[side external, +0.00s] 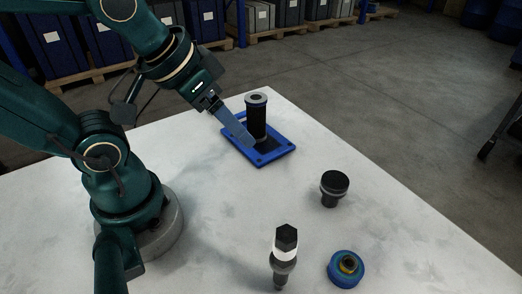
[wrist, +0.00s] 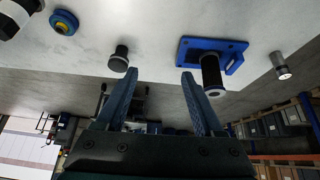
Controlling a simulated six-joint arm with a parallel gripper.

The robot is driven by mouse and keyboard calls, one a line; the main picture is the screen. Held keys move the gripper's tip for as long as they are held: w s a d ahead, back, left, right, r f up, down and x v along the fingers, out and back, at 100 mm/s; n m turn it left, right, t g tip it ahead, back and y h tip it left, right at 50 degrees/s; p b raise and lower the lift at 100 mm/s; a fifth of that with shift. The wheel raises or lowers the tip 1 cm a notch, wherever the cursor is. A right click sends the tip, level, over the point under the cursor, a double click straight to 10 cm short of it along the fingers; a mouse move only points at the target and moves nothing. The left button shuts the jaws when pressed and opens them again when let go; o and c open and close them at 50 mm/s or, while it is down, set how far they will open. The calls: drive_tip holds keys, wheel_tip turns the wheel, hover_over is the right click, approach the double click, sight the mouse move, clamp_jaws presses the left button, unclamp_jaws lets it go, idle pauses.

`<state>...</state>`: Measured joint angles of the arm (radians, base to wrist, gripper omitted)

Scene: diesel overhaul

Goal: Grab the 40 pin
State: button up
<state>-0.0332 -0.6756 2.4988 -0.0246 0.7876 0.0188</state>
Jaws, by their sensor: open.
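A small grey metal cylinder with a pale end face (wrist: 281,66), probably the 40 pin, is near the table edge at the right of the wrist view. I cannot read any marking on it, and I cannot make it out in the side view. My gripper (side external: 245,137) is open and empty. It slants down in front of the blue plate (side external: 279,153) in the side view. In the wrist view my gripper's fingers (wrist: 158,74) are spread apart with nothing between them. The grey cylinder lies beyond the right finger, apart from it.
A black cylinder with a light top (side external: 256,116) stands upright on the blue plate. A black round-headed part (side external: 334,188), a black-and-white pointed part (side external: 285,253) and a blue ring part (side external: 346,268) stand on the white table. Free table lies between them.

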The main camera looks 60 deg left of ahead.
sight(262, 97)
drive_tip(key=w+a+f+n+t+y, duration=0.1)
drive_tip(key=w+a, duration=0.3)
drive_tip(key=w+a+f+n+t+y, duration=0.1)
drive_tip(key=w+a+n+y, duration=0.1)
drive_tip(key=w+a, duration=0.2)
drive_tip(key=w+a+f+n+t+y, duration=0.1)
drive_tip(key=w+a, duration=0.4)
drive_tip(key=w, duration=0.1)
drive_tip(key=shift+w+a+f+n, duration=0.1)
drive_tip(key=shift+w+f+n, duration=0.05)
drive_tip(key=shift+f+n, duration=0.15)
drive_tip(key=s+a+f+n+y, duration=0.1)
drive_tip(key=s+a+f+y, duration=0.1)
drive_tip(key=a, duration=0.3)
drive_tip(key=s+a+f+n+g+y, duration=0.1)
drive_tip(key=s+a+f+n+y, duration=0.1)
drive_tip(key=a, duration=0.4)
drive_tip(key=s+a+f+n+y, duration=0.2)
drive_tip(key=a+f+y, duration=0.1)
drive_tip(key=a, duration=0.3)
drive_tip(key=shift+a+f+g+y, duration=0.15)
drive_tip(key=shift+g+y, duration=0.15)
drive_tip(key=shift+y, duration=0.3)
drive_tip(key=shift+s+f+n+t, duration=0.15)
drive_tip(key=shift+f+n+t, duration=0.25)
drive_tip(key=shift+n, duration=0.2)
drive_tip(key=shift+x, duration=2.4)
clamp_jaws()
